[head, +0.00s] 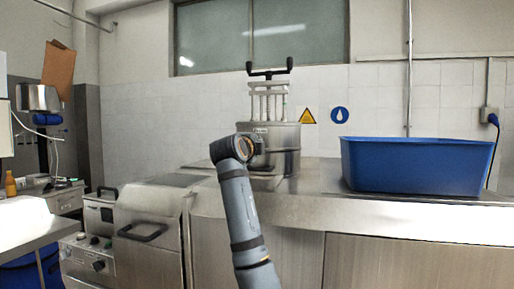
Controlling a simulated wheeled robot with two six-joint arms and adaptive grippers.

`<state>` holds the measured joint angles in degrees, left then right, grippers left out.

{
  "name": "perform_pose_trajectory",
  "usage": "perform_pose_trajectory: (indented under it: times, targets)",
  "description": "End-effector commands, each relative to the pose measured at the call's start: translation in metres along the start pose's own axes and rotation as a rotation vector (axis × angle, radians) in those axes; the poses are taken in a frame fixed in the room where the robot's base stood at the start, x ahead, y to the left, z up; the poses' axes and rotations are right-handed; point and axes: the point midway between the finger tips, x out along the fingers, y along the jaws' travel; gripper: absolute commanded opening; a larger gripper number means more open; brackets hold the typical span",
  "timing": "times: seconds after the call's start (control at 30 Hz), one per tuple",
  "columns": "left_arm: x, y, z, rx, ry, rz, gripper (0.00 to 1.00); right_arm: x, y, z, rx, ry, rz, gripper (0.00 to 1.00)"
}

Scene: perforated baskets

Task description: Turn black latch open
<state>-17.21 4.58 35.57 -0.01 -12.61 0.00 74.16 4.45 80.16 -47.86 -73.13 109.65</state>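A steel cylindrical vessel (286,136) stands on the steel counter, with a pale frame of upright rods above it. A black handle with two upturned ends (270,72) tops the frame; I cannot tell whether this is the black latch. One of my arms rises from the bottom middle, probably the right one. Its wrist is in front of the vessel's left side. A small dark part (258,147), either my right gripper or a fitting on the vessel, shows beside the wrist. The fingers cannot be made out, nor whether they touch anything. My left gripper is not in view.
A large blue basket (415,167) stands on the counter at right. A steel unit with a black handle (144,232) stands lower at left, beside a smaller unit with knobs (84,262). The counter between vessel and basket (322,176) is clear.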

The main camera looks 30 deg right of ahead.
Motion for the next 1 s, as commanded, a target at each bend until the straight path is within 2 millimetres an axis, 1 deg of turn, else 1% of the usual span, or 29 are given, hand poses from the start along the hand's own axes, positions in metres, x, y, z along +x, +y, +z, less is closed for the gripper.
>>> perform_pose_trajectory:
  times: [0.03, 0.47, 0.5, 0.67, 0.93, 1.0]
  targets:
    - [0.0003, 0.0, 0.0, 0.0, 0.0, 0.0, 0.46, -0.0003, -0.0023, -0.0003, 0.008, -0.001, -0.006, 0.0]
    - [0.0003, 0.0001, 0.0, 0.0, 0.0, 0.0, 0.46, -0.0004, -0.0029, -0.0004, 0.018, -0.001, -0.006, 0.0]
    - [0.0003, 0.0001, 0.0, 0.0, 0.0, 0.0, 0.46, -0.0004, -0.0029, -0.0004, 0.018, -0.001, -0.006, 0.14]
    - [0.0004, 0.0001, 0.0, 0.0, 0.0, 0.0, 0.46, -0.0002, -0.0021, -0.0004, 0.016, -0.001, -0.005, 0.36]
    - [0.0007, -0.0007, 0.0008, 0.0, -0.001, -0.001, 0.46, -0.0004, -0.0009, -0.0001, 0.014, 0.0, -0.002, 0.36]
    - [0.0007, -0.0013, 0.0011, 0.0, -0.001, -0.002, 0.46, -0.0038, -0.001, 0.0003, 0.015, -0.001, -0.003, 0.36]
